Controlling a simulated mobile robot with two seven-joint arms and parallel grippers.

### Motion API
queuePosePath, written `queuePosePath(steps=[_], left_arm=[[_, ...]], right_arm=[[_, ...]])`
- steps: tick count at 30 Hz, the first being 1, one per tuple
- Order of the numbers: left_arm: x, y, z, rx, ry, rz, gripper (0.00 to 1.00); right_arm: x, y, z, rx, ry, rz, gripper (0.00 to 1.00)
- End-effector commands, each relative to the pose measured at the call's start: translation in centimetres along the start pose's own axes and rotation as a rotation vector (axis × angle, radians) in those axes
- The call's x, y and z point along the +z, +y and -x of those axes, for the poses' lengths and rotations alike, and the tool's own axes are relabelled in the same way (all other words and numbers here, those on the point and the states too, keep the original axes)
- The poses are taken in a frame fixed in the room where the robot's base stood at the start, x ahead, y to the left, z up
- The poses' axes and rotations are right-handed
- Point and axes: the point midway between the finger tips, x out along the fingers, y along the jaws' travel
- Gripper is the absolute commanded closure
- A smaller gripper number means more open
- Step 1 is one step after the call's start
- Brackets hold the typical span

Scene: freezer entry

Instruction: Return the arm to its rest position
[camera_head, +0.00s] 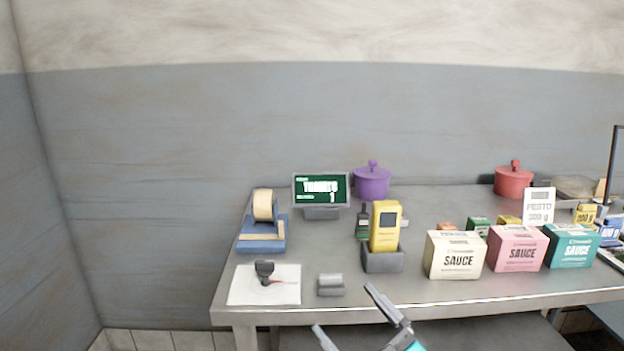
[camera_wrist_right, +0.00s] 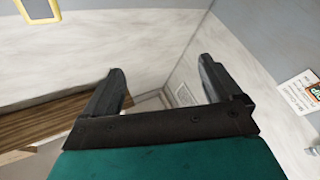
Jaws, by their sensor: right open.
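My right gripper (camera_head: 346,313) shows at the bottom of the head view, in front of the table's front edge. Its two fingers are spread apart with nothing between them. In the right wrist view the open gripper (camera_wrist_right: 165,90) also shows empty, with pale walls and a corner behind it. My left gripper is not in the head view.
The metal table (camera_head: 400,291) holds a yellow device (camera_head: 385,226) in a grey holder, a small grey block (camera_head: 330,285), a stamp (camera_head: 265,270) on white paper, a tape dispenser (camera_head: 262,232), a screen (camera_head: 321,189), several sauce boxes (camera_head: 455,256), a purple pot (camera_head: 372,182) and a red pot (camera_head: 514,181).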

Motion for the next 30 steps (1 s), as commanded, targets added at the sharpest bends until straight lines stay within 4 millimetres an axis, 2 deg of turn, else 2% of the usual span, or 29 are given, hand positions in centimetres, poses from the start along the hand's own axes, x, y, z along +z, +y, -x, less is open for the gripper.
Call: queuePosePath(steps=[1, 3, 5, 6, 9, 12, 15, 19, 30], left_arm=[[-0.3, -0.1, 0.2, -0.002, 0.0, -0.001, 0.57], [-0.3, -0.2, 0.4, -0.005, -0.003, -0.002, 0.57], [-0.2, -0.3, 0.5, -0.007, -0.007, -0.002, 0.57], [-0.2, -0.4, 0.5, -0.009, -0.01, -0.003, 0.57], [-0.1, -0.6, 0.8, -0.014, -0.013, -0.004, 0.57], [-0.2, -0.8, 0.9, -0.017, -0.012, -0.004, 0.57], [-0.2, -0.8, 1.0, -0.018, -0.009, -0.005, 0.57], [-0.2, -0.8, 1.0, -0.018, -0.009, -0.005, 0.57], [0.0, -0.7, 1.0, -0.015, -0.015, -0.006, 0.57]], right_arm=[[2.6, -0.2, 2.3, 0.047, -0.125, -0.069, 0.08], [6.2, -0.7, 5.7, 0.1, -0.293, -0.149, 0.08], [8.9, -1.5, 9.2, 0.137, -0.438, -0.217, 0.08], [10.5, -2.1, 11.6, 0.156, -0.532, -0.259, 0.08], [13.2, -4.0, 17.3, 0.186, -0.731, -0.348, 0.08], [14.6, -5.7, 21.8, 0.198, -0.877, -0.415, 0.08], [15.2, -6.8, 24.6, 0.201, -0.966, -0.455, 0.08], [15.5, -7.4, 26.1, 0.203, -1.011, -0.477, 0.08], [15.5, -7.4, 26.1, 0.202, -1.012, -0.477, 0.08]])
